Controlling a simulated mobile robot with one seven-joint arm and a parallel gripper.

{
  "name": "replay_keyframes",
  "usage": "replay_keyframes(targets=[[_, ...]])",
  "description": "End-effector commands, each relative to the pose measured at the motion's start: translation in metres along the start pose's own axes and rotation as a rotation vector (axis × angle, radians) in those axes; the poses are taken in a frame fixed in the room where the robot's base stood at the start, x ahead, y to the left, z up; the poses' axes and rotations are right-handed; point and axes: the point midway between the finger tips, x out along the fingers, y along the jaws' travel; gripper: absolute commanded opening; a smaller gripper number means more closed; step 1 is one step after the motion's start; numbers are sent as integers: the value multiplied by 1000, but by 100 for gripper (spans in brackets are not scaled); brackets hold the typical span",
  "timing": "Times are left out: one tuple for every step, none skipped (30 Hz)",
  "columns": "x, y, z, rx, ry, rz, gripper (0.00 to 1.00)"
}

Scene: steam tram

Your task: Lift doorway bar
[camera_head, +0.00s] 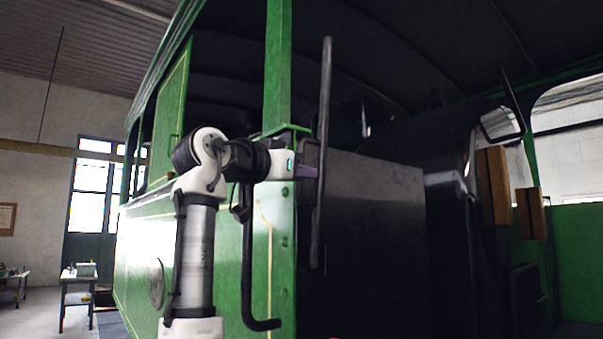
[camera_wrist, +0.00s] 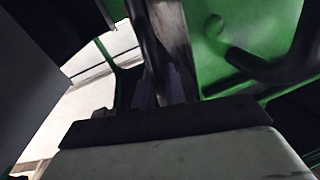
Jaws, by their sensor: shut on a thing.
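The doorway bar (camera_head: 324,100) is a long, thin, dark grey rod in the head view. It stands nearly upright with its top leaning slightly right, in front of the tram's open doorway. My gripper (camera_head: 308,172) reaches it from the left and is shut on it a little below its middle. Both bar ends show free of any bracket in the head view. In the wrist view the dark bar (camera_wrist: 148,45) runs up from between my gripper's fingers (camera_wrist: 160,88). The exact finger contact is dark and hard to make out.
The green tram side (camera_head: 280,230) with a bent black handrail (camera_head: 248,270) is close to my arm. A dark metal box (camera_head: 375,200) fills the cab behind the bar. Wooden blocks (camera_head: 494,187) hang farther right. A small table (camera_head: 77,283) stands far left.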

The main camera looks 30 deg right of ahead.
Motion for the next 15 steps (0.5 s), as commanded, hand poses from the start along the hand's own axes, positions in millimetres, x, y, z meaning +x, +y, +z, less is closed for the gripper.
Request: replay_keyframes(targets=[[0,0,0,-1,1,0,0],[0,0,0,-1,1,0,0],[0,0,0,0,1,0,0],[0,0,0,0,0,0,0],[0,0,0,0,0,0,0],[0,0,0,0,0,0,0],[0,0,0,0,0,0,15],[0,0,0,0,0,0,19],[0,0,0,0,0,0,24],[0,0,0,0,0,0,28],[0,0,0,0,0,1,30],[0,0,0,0,0,1,30],[0,0,0,0,0,1,30],[0,0,0,1,-1,1,30],[0,0,0,1,-1,1,30]])
